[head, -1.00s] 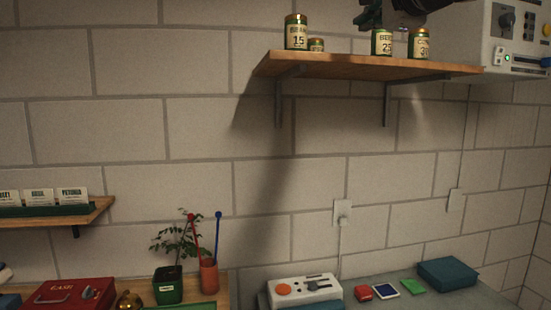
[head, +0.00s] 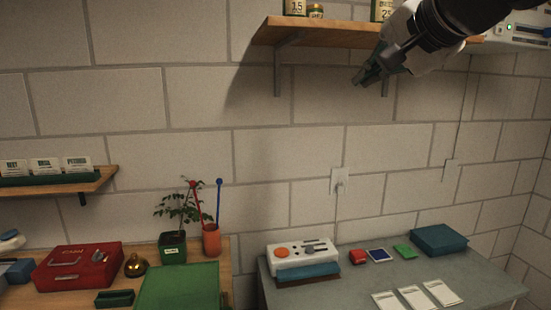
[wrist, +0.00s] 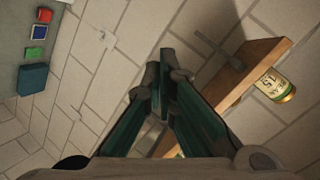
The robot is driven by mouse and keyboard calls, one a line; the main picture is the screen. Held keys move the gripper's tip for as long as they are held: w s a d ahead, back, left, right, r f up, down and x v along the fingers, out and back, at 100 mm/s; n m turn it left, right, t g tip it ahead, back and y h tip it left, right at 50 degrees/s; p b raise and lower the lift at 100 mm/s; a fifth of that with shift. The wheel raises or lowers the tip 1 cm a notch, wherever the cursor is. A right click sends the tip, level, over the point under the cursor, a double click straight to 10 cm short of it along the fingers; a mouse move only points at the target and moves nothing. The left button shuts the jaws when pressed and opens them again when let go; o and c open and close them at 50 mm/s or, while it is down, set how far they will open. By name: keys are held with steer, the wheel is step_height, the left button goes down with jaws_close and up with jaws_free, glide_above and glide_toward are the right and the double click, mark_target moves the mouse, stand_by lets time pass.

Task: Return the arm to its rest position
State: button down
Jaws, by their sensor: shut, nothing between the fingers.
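My gripper (head: 367,76) is at the upper right of the head view, in front of the wall shelf's right half and just below its board. Its green fingers are shut with nothing between them. In the wrist view my gripper (wrist: 163,75) shows its fingers meeting near the middle, clear of the shelf and the wall. My arm comes in from the top right corner.
The wooden shelf (head: 330,37) holds seed tins, one tin (wrist: 274,85) showing in the wrist view. A grey table (head: 340,297) bears a white control box (head: 300,262), a teal box (head: 438,240) and white cards. A cash box (head: 78,266) stands left.

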steer(key=s+d+f+n+g+h, duration=0.1)
steer(key=s+f+n+g, duration=0.2)
steer(key=s+f, duration=0.8)
steer(key=s+d+f+n+g+h, duration=0.2)
steer(key=s+f+n+g, duration=0.2)
steer(key=s+f, duration=0.7)
step_height(320, 180, down, 5)
steer(key=shift+s+d+r+n, duration=0.2)
steer(key=shift+n, duration=0.7)
